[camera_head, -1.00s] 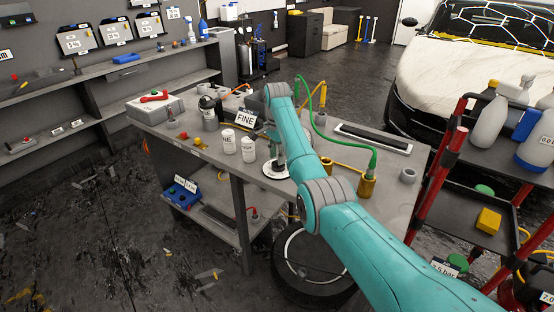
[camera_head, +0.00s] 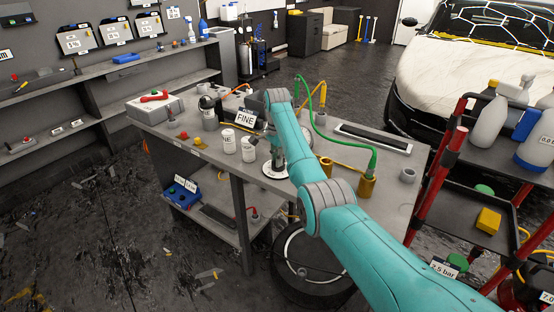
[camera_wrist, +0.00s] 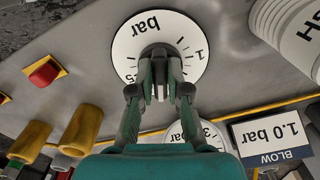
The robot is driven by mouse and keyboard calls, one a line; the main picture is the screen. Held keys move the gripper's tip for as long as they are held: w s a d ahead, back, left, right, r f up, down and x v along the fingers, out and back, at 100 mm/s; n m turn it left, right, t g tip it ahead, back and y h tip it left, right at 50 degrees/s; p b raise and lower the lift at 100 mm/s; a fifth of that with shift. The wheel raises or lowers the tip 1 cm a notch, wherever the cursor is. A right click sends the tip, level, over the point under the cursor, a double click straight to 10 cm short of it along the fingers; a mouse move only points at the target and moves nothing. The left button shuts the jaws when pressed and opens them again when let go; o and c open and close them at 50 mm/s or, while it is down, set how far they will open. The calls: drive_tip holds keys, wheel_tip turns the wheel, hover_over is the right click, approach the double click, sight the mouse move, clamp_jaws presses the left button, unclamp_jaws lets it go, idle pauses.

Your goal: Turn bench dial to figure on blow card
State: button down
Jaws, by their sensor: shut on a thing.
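The bench dial (camera_wrist: 133,42) is a white disc marked "bar", with figures including a 1 at its right edge, upside down in the wrist view. It also shows on the bench in the head view (camera_head: 268,172). My gripper (camera_wrist: 160,72) is over the dial, its fingers closed on the dark knob at the dial's middle. The fingers hide most of the knob and part of the scale, so its exact setting cannot be read.
A white gauge (camera_wrist: 205,133) lies between the dial and the card, partly hidden by my gripper. A red button (camera_wrist: 44,73) and brass fittings (camera_wrist: 82,128) are on the left. White cans (camera_head: 228,141) and a "FINE" sign (camera_head: 246,119) stand near the dial.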

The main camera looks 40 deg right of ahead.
drive_tip(key=shift+n, duration=0.3)
drive_tip(key=n, duration=0.4)
drive_tip(key=shift+s+n, duration=0.1)
drive_tip(key=shift+n, duration=0.2)
drive_tip(key=n, duration=0.4)
drive_tip(key=shift+s+d+n, duration=0.1)
drive_tip(key=shift+n, duration=0.2)
drive_tip(key=n, duration=0.5)
drive_tip(key=shift+d, duration=0.15)
drive_tip(key=n, duration=0.4)
drive_tip(key=shift+d, duration=0.1)
drive_tip(key=shift+n, duration=0.5)
drive_tip(key=c, duration=1.1)
unclamp_jaws()
drive_tip(key=shift+c, duration=0.2)
